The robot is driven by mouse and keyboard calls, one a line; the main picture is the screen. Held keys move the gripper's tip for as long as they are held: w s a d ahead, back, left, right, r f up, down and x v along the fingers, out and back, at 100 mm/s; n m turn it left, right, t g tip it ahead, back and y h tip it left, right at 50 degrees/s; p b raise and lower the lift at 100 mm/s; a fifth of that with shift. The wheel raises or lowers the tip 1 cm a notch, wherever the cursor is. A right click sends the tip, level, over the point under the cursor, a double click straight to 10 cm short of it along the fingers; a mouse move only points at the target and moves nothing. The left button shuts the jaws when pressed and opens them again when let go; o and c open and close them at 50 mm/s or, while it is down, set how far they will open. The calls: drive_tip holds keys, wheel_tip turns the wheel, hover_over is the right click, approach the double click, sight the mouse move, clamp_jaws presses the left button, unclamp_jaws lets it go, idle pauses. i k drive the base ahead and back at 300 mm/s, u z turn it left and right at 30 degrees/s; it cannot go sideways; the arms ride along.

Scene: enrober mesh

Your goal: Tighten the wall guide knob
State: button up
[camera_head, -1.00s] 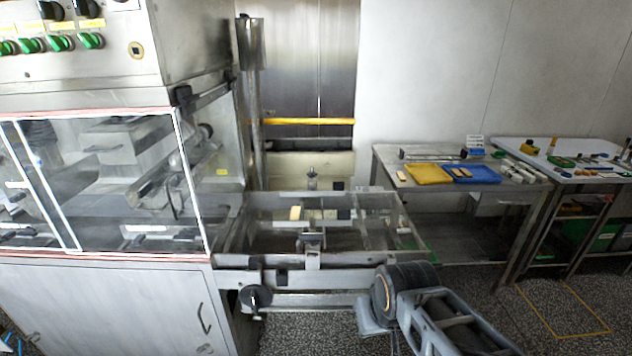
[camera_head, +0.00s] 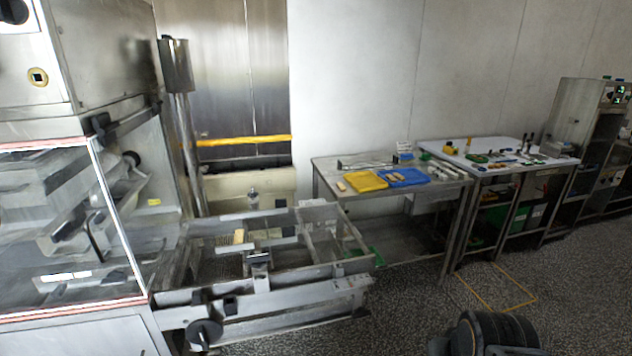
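A round black knob (camera_head: 205,332) sits low on the front left of the metal conveyor frame (camera_head: 290,297), beside the enclosed machine. A smaller upright fitting with a dark top (camera_head: 253,197) stands at the back rail of the frame. I cannot tell which of these, if either, is the wall guide knob, nor how tight any knob is. A pale yellow block (camera_head: 239,237) and a small dark clamp-like part (camera_head: 259,257) are in the middle of the frame. Only a dark part of my arm shows at the bottom right; my gripper is out of view.
The glazed machine (camera_head: 70,220) fills the left side. A metal table (camera_head: 325,165) with a yellow tray (camera_head: 367,182) and a blue tray (camera_head: 405,177) stands right of the frame. A white-topped bench (camera_head: 440,143) with small items is beyond it. Speckled floor is open at front right.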

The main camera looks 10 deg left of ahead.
sight(253, 195)
drive_tip(key=z, duration=0.4)
drive_tip(key=i, duration=3.3)
drive_tip(key=u, duration=3.85)
